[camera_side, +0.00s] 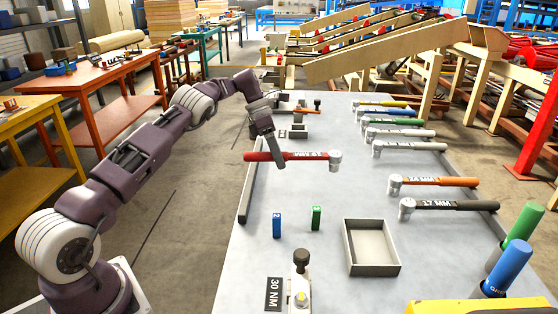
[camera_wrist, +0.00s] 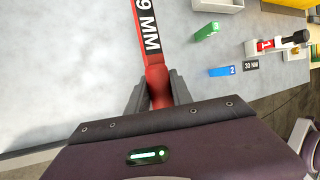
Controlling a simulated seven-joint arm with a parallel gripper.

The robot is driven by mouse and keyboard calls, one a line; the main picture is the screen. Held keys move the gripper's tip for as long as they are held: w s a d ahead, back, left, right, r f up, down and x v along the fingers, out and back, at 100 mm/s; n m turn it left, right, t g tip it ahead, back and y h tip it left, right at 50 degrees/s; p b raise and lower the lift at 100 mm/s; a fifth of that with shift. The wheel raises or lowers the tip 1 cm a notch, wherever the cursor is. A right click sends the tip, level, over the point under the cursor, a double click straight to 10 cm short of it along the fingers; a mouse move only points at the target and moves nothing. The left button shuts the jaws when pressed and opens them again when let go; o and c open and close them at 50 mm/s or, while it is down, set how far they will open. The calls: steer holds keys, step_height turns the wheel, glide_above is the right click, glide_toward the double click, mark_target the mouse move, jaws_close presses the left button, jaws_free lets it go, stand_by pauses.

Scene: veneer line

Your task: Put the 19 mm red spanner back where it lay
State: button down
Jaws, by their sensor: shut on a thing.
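The red spanner (camera_side: 290,156), with a silver head (camera_side: 335,160) at its right end, is held level above the grey table. Its dark label reads "9 MM" in the wrist view (camera_wrist: 150,38), where the first digit is cut off. My gripper (camera_side: 277,160) is shut on the handle, left of the label. In the wrist view its two fingers (camera_wrist: 157,92) stand either side of the red handle. Other spanners lie in a row at the table's right, including an orange one (camera_side: 440,181) and a black 17 MM one (camera_side: 455,205). A wider gap separates the orange spanner from the white-handled one (camera_side: 412,146) behind it.
A shallow grey tray (camera_side: 348,252), a blue block (camera_side: 277,226) and a green block (camera_side: 316,218) stand on the near table. Green (camera_side: 524,222) and blue (camera_side: 509,266) cylinders rise at right.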

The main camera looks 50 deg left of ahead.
steer(key=shift+f, duration=3.45)
steer(key=c, duration=1.1)
jaws_free()
steer(key=shift+o, duration=0.2)
steer(key=shift+f, duration=0.1)
steer(key=shift+r, duration=4.1)
